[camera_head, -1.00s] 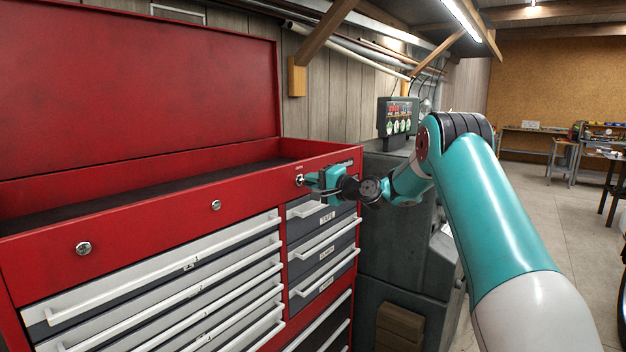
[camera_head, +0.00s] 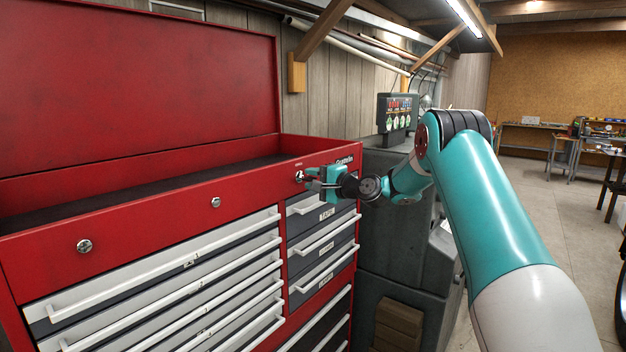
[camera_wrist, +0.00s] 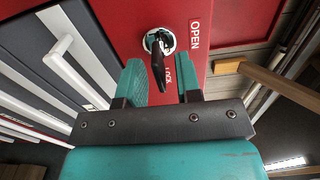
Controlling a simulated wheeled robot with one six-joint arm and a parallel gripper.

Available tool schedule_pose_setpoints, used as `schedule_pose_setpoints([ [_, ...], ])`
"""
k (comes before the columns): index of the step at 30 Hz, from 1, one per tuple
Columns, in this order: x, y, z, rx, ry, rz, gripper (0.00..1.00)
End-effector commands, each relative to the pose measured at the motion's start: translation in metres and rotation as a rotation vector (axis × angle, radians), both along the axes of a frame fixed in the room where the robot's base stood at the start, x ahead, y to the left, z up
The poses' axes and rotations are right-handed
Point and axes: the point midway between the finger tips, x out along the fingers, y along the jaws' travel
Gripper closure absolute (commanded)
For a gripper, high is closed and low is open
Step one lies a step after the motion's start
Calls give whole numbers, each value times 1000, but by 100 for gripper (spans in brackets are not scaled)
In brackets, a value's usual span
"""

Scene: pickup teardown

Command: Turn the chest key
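The chest is a red tool chest (camera_head: 250,178) with its lid up. The chest key (camera_wrist: 158,72) is dark and sits in a round silver lock (camera_wrist: 153,38) at the right end of the red top panel. The lock also shows in the head view (camera_head: 299,177). In the wrist view, an OPEN label (camera_wrist: 194,34) is beside the lock and a LOCK label is partly hidden. My gripper (camera_head: 313,179) is in front of the lock. In the wrist view its teal fingers (camera_wrist: 159,68) are apart, with the key's end between them and gaps visible on both sides.
White-handled drawers (camera_head: 190,262) lie below the panel. Two more round locks, one (camera_head: 84,246) at far left and one (camera_head: 216,202) mid-panel, are on the same panel. A grey cabinet (camera_head: 400,230) stands close on the right. Open floor (camera_head: 525,190) lies beyond my arm.

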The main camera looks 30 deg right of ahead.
Motion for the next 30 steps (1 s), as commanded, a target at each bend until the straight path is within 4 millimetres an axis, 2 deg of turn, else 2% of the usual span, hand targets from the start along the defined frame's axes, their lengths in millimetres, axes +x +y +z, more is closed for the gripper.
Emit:
schedule_pose_setpoints([
  [8,0,0,1,-1,-3,0,68],
  [13,-14,-6,-1,0,-3,-2,68],
  [17,-40,-17,-3,-1,-3,-5,68],
  [24,-100,-38,-4,-2,-4,-6,68],
  [30,-140,-52,-3,-2,-3,-5,68],
])
